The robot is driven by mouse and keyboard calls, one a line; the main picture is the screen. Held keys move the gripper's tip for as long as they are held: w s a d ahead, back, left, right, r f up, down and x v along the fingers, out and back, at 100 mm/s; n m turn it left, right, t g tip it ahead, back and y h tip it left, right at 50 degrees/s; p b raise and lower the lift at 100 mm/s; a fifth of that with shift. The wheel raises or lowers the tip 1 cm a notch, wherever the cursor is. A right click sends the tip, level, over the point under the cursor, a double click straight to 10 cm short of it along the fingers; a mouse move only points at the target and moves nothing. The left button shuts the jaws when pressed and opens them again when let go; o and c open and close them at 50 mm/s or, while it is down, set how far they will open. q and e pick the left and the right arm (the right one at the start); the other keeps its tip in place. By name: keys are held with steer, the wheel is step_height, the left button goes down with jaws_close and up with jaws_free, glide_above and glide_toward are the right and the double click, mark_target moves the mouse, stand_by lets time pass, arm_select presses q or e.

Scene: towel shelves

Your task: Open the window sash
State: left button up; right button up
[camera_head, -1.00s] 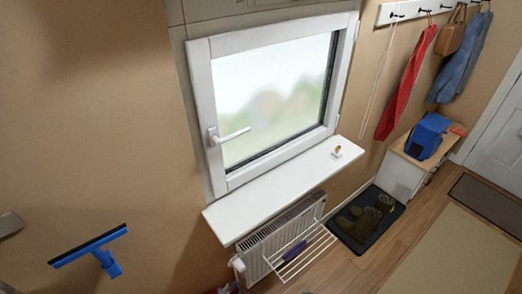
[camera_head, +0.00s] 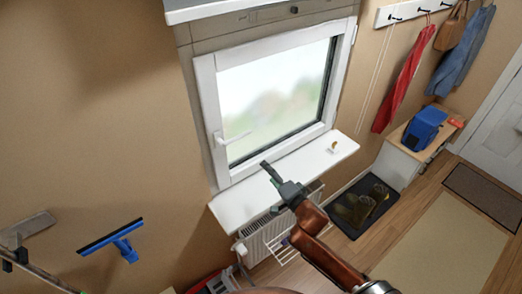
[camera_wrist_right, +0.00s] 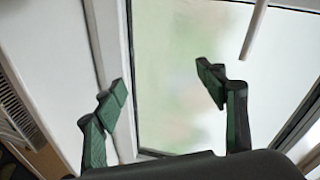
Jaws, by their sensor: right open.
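The white window sash (camera_head: 206,105) is shut in its frame, with pale blurred greenery behind the glass. Its white lever handle (camera_head: 235,138) sits on the left side and points right, roughly level. The handle also shows at the upper right of the right wrist view (camera_wrist_right: 255,30). My right gripper (camera_head: 267,172) is open and empty, in front of the window's lower edge and above the sill. In the right wrist view, its green-padded fingers (camera_wrist_right: 162,82) are spread before the glass and lower frame, apart from the handle.
The white sill (camera_head: 240,200) holds a small object (camera_head: 333,147) at its right end. A radiator (camera_head: 262,238) with a wire rack is below. A blue squeegee (camera_head: 122,243) is at lower left. Hooks with clothes, a bench (camera_head: 398,159) and a boot mat (camera_head: 375,225) are at right.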

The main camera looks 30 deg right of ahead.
mark_target(241, 136)
steer(key=a+r+m+t+y, duration=0.2)
steer(key=a+r, duration=0.2)
steer(key=r, duration=0.8)
steer(key=w, duration=0.4)
steer(key=w+a, duration=0.1)
steer(key=w, duration=0.6)
steer(key=shift+w+a+b, duration=0.3)
steer(key=shift+b, duration=0.1)
steer(key=shift+w+f, duration=0.1)
steer(key=shift+w, duration=0.35)
jaws_close()
steer(key=shift+s, duration=0.1)
